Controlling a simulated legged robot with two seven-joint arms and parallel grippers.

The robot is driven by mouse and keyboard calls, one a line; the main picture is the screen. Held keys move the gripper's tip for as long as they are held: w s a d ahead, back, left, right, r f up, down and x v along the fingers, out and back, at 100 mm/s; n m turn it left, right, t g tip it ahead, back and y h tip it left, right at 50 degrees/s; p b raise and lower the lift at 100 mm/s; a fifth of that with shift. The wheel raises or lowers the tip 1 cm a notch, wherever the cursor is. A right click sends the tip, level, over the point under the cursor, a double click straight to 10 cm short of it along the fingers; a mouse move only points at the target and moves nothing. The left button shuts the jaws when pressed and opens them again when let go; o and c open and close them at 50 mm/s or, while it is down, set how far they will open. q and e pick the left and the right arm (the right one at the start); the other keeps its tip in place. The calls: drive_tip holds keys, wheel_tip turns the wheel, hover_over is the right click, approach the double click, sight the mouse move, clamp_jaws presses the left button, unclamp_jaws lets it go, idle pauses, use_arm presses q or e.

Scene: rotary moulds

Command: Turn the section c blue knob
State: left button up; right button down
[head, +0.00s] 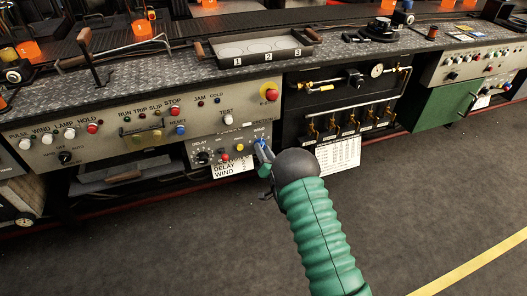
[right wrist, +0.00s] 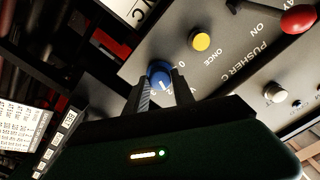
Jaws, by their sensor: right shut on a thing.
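The blue knob (right wrist: 160,75) sits on the grey panel marked "PUSHER C" in the right wrist view, with a white pointer mark on its face. It shows small in the head view (head: 262,141), partly hidden by my gripper. My right gripper (right wrist: 161,91) is shut on the blue knob, one finger on each side. In the head view my right gripper (head: 264,150) reaches the lower panel from the right. My left gripper is in neither view.
A tray (head: 255,47) stands on the bench above. The floor in front is clear.

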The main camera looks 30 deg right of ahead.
drive_tip(key=shift+a+f+n+p, duration=0.1)
drive_tip(key=shift+n+p, duration=0.35)
drive_tip(key=shift+n, duration=3.9)
drive_tip(key=shift+f+n+p, duration=0.1)
drive_tip(key=shift+n+p, duration=0.35)
drive_tip(key=shift+n, duration=3.9)
drive_tip(key=c, duration=1.3)
unclamp_jaws()
drive_tip(key=shift+o, duration=1.2)
drive_tip(key=shift+r, duration=0.1)
